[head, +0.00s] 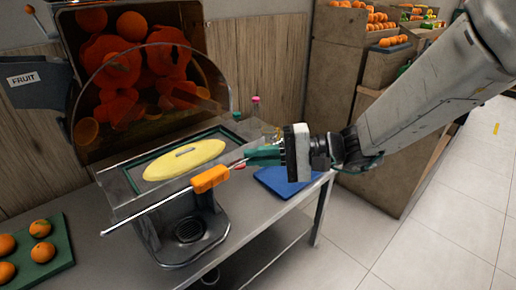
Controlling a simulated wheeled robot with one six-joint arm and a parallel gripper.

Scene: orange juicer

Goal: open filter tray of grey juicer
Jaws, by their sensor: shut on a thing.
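The grey juicer (184,222) stands on a metal counter, with a clear curved cover over oranges above. Its filter tray (121,189) is the metal frame with a green inner rim, in the middle. A yellow oval piece (184,160) with a slot lies in the tray. A thin metal bar with an orange grip (210,179) runs along the tray's front edge; I cannot tell whether it is joined to the tray. My gripper (250,158), with green fingers, comes from the right and is shut at the bar's right end. The exact contact is hidden by the fingers.
A green board with several oranges (40,252) lies at the left of the counter (105,265). A blue board (286,183) lies behind and below my gripper. Wooden crates of oranges (345,40) stand at the back right. The tiled floor at right is clear.

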